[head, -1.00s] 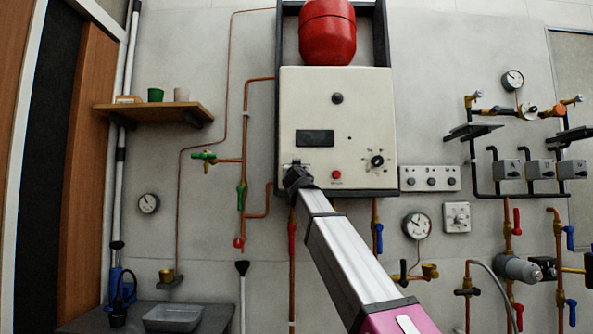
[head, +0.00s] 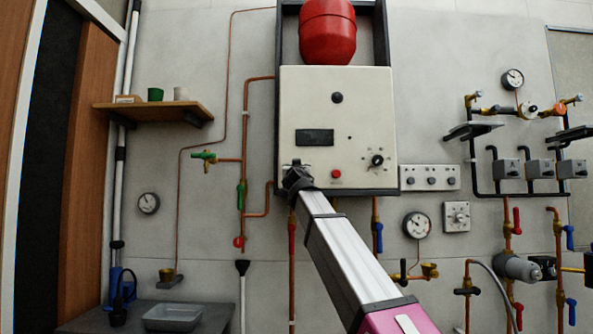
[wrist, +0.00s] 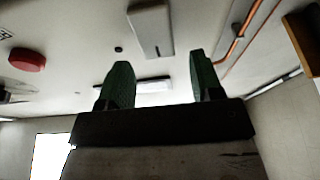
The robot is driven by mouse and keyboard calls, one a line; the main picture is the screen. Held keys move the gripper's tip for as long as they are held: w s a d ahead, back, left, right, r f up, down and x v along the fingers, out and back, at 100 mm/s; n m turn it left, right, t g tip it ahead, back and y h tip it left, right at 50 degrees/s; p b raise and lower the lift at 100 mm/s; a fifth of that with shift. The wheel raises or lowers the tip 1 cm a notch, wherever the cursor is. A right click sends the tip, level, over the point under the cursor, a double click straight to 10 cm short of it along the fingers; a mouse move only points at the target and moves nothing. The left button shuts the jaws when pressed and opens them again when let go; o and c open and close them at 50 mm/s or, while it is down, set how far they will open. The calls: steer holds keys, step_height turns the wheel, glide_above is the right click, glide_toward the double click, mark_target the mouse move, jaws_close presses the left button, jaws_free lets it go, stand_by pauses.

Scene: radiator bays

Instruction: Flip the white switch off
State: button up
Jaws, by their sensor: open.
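My gripper (head: 293,178) is in front of the lower left corner of a cream control box (head: 365,110). In the wrist view its two green fingers (wrist: 158,82) are apart with nothing between them. A small pale fitting (head: 292,164), likely the white switch, shows just above the dark gripper head in the head view, mostly hidden by it. In the wrist view a pale elongated block (wrist: 150,28) stands out beyond the fingers. I cannot tell whether it is the switch, or which way the switch is set. Contact cannot be judged.
A red button (head: 335,174) and a black knob (head: 377,160) are to the right on the box. A dark display (head: 314,138) is above the gripper. Copper pipes (head: 242,180) run on the left. Gauges and valves crowd the right wall.

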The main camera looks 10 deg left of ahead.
steer(key=v, duration=0.9)
steer(key=shift+s, duration=0.15)
